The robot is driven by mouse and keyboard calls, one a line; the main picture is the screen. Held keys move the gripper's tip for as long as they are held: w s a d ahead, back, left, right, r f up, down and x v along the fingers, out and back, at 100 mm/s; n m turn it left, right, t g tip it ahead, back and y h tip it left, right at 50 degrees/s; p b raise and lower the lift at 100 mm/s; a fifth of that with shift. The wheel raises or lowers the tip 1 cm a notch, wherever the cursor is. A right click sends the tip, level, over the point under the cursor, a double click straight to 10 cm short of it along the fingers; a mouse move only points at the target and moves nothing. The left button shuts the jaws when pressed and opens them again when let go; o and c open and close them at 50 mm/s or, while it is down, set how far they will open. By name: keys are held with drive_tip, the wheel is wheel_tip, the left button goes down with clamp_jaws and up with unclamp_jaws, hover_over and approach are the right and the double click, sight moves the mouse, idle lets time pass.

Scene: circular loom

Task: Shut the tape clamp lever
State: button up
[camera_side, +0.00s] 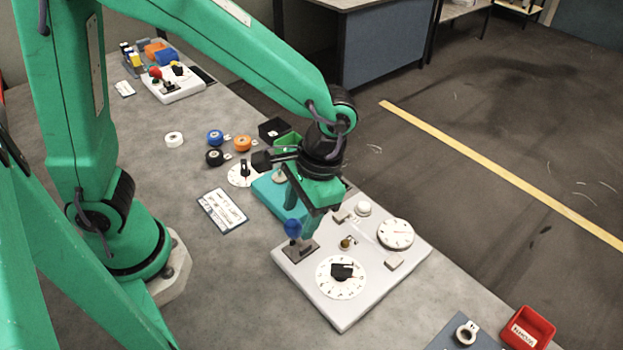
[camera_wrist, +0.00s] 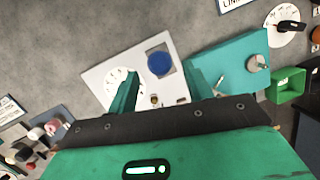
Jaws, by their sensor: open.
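The lever with a blue ball knob (camera_side: 292,229) stands on a dark base plate at the left corner of a light grey panel (camera_side: 340,318). I take it to be the tape clamp lever; no readable label confirms this. In the wrist view the blue knob (camera_wrist: 160,63) shows between and beyond the two fingers of my gripper (camera_wrist: 164,82). The knob looks apart from both fingers.
The panel also carries a dial with a black knob (camera_side: 341,271), a round gauge (camera_side: 396,233), a white button (camera_side: 363,209) and a small brass-coloured part (camera_side: 346,243). A teal block (camera_side: 277,196) stands behind the panel. A red bin (camera_side: 528,328) is at the front right.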

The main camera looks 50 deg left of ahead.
sight(290, 228)
drive_tip(key=shift+v, duration=0.9)
drive_tip(key=shift+c, duration=0.2)
drive_tip(key=shift+s+m, duration=0.1)
drive_tip(key=shift+m, duration=0.2)
clamp_jaws()
drive_tip(key=m, duration=0.4)
drive_tip(key=shift+s+r, duration=0.35)
drive_tip(key=shift+r, duration=0.05)
drive_tip(key=m, duration=0.4)
drive_tip(key=shift+s+a+r, duration=0.1)
drive_tip(key=shift+s+r, duration=0.3)
drive_tip(key=m, duration=0.3)
drive_tip(key=s+m, duration=0.1)
drive_tip(key=shift+r+m, duration=0.3)
drive_tip(key=shift+r, duration=0.05)
drive_tip(key=s+r+m, duration=0.1)
drive_tip(key=m, duration=0.6)
drive_tip(key=s+m, duration=0.1)
drive_tip(key=m, duration=0.7)
drive_tip(key=s+a+r+m+t, duration=0.1)
drive_tip(key=s+m, duration=0.1)
drive_tip(key=m, duration=0.5)
drive_tip(key=shift+s+a+r+m, duration=0.1)
drive_tip(key=shift+s+r+m, duration=0.05)
drive_tip(key=shift+r+m, duration=0.25)
